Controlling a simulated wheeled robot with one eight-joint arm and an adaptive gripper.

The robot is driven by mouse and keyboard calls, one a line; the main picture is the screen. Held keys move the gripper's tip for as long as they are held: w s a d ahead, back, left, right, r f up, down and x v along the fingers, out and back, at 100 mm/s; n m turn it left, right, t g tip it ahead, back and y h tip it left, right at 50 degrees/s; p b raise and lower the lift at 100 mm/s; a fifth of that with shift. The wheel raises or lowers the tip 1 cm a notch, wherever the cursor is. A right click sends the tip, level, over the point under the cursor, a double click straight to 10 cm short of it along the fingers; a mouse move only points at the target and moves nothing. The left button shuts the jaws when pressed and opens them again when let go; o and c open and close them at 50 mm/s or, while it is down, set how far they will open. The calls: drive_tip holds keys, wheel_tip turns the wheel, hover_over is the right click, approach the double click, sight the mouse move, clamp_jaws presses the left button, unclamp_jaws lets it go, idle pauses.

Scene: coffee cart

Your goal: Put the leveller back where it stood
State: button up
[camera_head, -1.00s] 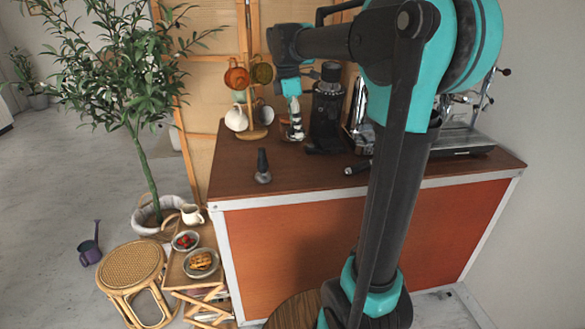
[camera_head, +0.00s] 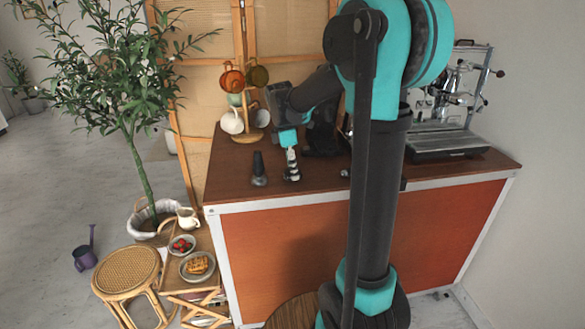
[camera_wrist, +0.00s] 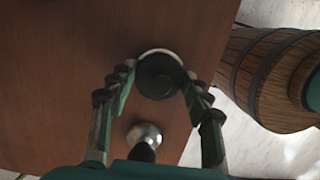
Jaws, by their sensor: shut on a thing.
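The leveller (camera_wrist: 158,76), a round piece with a dark top and a silvery rim, sits between my fingertips in the wrist view. My gripper (camera_wrist: 157,84) is shut on it and points down. In the head view my gripper (camera_head: 291,168) is low over the front left part of the wooden counter (camera_head: 228,183). The leveller is small and unclear there, and I cannot tell whether it touches the counter. A tamper-like tool with a dark handle and silver base (camera_head: 258,170) stands upright just left of my gripper. It also shows in the wrist view (camera_wrist: 144,134), apart from the leveller.
A mug tree (camera_head: 246,137) with several cups stands behind my gripper. A dark grinder (camera_head: 320,140) is partly hidden by my arm. The espresso machine (camera_head: 450,140) is at the right. The counter's left front corner is bare. A plant and a low stool (camera_head: 125,273) stand left.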

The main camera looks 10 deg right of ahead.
sight(287, 172)
drive_tip(key=o, duration=1.4)
drive_tip(key=shift+f, duration=0.1)
drive_tip(key=r, duration=0.4)
drive_tip(key=a+r, duration=0.1)
drive_tip(key=r, duration=0.7)
drive_tip(key=shift+a+r, duration=0.1)
drive_tip(key=shift+a, duration=0.3)
